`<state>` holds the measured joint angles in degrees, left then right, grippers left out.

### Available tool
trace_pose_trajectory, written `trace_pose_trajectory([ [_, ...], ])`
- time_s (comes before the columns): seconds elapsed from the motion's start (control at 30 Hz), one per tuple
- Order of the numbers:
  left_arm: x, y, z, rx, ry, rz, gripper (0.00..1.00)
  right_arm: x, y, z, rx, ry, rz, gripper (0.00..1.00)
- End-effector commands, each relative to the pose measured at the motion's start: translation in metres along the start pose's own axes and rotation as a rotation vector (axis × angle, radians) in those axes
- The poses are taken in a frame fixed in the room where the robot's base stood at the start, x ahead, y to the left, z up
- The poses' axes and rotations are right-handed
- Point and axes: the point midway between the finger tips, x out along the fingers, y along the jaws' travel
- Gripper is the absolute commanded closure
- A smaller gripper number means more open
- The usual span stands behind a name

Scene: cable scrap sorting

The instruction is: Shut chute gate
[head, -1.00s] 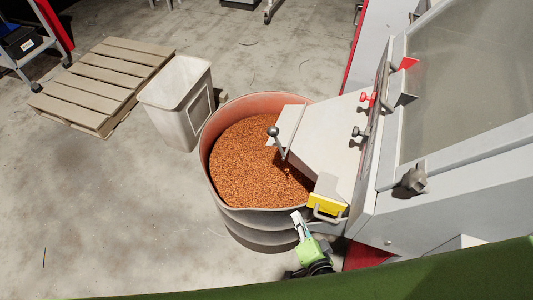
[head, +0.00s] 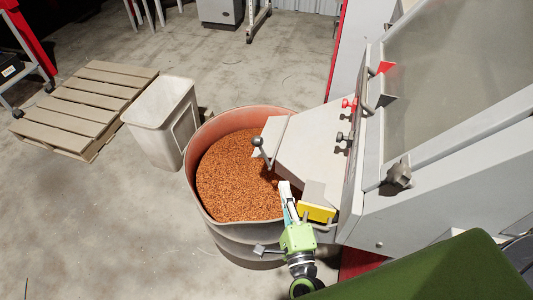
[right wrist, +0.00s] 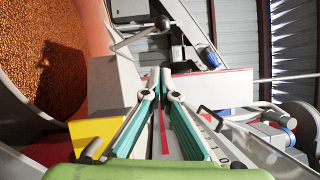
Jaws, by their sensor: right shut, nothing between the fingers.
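The pale grey chute (head: 312,143) slopes from the machine over the drum. A lever with a round dark knob (head: 257,142) stands on its left edge. A yellow block with a metal handle (head: 317,212) sits at the chute's lower front corner; it also shows in the right wrist view (right wrist: 88,133). I cannot tell which part moves the gate. My right gripper (head: 286,187) is shut and empty, just left of the yellow block and over the drum's near rim. In the right wrist view its fingertips (right wrist: 160,76) meet, apart from the lever. My left gripper is out of view.
The drum (head: 226,232) holds orange-brown granules (head: 236,180). A pale bin (head: 158,135) and a wooden pallet (head: 82,105) stand to its left. The grey machine (head: 440,180) fills the right side. The floor at front left is clear.

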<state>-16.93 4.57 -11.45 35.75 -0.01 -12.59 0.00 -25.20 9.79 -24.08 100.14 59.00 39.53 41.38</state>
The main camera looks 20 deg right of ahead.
Motion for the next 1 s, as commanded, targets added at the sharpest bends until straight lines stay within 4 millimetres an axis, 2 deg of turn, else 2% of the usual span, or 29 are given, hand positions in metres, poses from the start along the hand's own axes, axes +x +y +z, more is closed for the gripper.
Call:
trace_pose_trajectory([
  [0.5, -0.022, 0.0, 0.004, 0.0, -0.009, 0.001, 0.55, 0.1, -0.003, 0.002, -0.001, -0.001, -0.002, 1.0],
  [0.73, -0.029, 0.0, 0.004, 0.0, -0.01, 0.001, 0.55, 0.119, -0.001, 0.024, 0.0, 0.0, 0.0, 1.0],
  [1.0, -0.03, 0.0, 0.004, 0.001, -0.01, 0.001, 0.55, 0.123, 0.0, 0.029, -0.001, 0.0, 0.001, 1.0],
])
